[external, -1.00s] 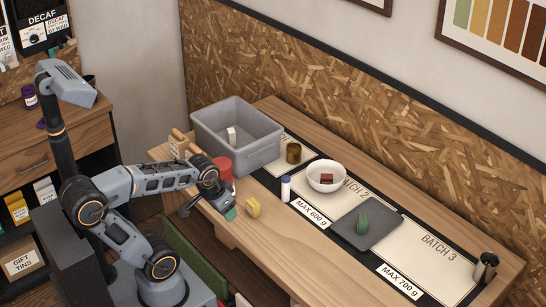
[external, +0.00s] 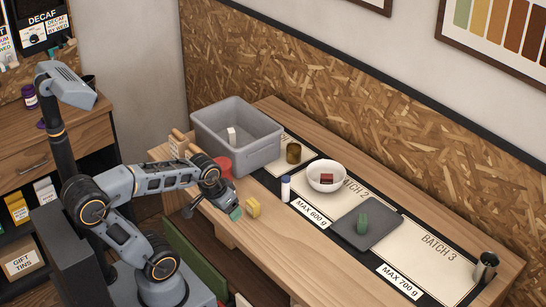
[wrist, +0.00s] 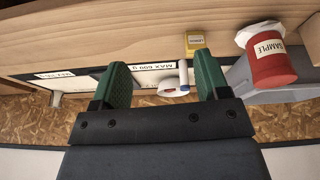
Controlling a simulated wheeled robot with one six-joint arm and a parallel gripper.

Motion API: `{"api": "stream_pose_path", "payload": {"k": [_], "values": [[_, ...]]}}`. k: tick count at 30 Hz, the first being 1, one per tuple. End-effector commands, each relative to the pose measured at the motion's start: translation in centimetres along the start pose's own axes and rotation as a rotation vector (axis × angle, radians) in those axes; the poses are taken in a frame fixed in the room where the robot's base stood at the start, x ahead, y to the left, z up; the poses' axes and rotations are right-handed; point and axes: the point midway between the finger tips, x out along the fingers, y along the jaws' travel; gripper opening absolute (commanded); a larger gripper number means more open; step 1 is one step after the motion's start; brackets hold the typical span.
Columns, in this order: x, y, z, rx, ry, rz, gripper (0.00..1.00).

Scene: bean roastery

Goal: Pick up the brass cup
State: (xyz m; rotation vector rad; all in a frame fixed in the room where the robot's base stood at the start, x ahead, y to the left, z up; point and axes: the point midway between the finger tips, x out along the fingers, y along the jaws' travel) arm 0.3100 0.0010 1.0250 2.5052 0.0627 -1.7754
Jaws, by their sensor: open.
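The brass cup (external: 293,152) stands upright on the batch 1 mat at the back of the bench, just right of the grey bin, in the external view. I cannot make it out in the wrist view. My gripper (external: 212,210) is open and empty at the bench's front edge, in front of the bin and well short of the cup. Its two green fingers stand apart in the wrist view (wrist: 160,82).
The grey bin (external: 206,135), red sample tin (external: 219,166) and yellow block (external: 253,208) are near my gripper.

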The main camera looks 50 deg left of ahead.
Motion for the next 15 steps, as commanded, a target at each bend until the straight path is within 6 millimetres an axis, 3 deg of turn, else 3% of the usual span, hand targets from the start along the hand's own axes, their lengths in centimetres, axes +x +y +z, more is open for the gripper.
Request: {"api": "stream_pose_path", "payload": {"k": [5, 8, 15], "values": [[2.9, 0.7, -4.8, -0.448, 0.112, 0.108, 0.69], [4.9, 0.6, -9.5, -0.864, 0.196, 0.227, 0.69], [9.1, -2.9, -20.2, -1.891, 0.322, 0.62, 0.69]]}}
